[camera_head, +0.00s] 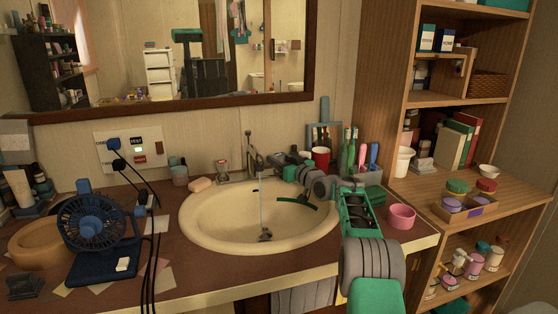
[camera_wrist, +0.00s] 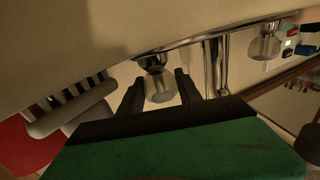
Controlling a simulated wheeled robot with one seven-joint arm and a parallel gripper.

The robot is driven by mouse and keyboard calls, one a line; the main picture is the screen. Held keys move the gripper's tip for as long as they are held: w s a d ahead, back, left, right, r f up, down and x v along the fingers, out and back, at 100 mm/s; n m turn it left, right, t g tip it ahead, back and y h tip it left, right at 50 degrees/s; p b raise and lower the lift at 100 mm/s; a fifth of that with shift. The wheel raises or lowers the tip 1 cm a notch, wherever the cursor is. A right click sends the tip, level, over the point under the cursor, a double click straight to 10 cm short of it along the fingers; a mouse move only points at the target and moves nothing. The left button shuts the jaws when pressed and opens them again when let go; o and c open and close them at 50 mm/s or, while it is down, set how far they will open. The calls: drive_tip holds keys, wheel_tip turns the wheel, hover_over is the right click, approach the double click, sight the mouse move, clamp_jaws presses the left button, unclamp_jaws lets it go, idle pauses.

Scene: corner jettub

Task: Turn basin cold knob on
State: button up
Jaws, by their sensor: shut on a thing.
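The cream oval basin (camera_head: 205,235) is set in the brown counter, with a metal faucet (camera_head: 254,150) at its back edge. A thin pale line like a water stream hangs from the spout towards the drain. My gripper (camera_head: 276,159) reaches in from the right to the right side of the faucet. In the wrist view my gripper (camera_wrist: 160,92) has one dark finger on each side of a clear knob with a metal base (camera_wrist: 159,87), shut on it. The faucet's spout (camera_wrist: 216,65) stands close beside it. The other knob (camera_wrist: 265,48) is free; it also shows left of the faucet (camera_head: 222,167).
A red cup (camera_head: 321,158) and a holder with brushes (camera_head: 362,165) stand close behind my arm. A pink cup (camera_head: 401,217) is to its right. Soap (camera_head: 200,185) lies left of the faucet. A blue fan (camera_head: 92,230) and hanging black cables occupy the left counter.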

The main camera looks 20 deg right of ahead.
idle(0.3)
drive_tip(key=o, duration=1.4)
drive_tip(key=shift+c, duration=0.2)
drive_tip(key=shift+a+h, duration=0.1)
drive_tip(key=shift+h, duration=0.2)
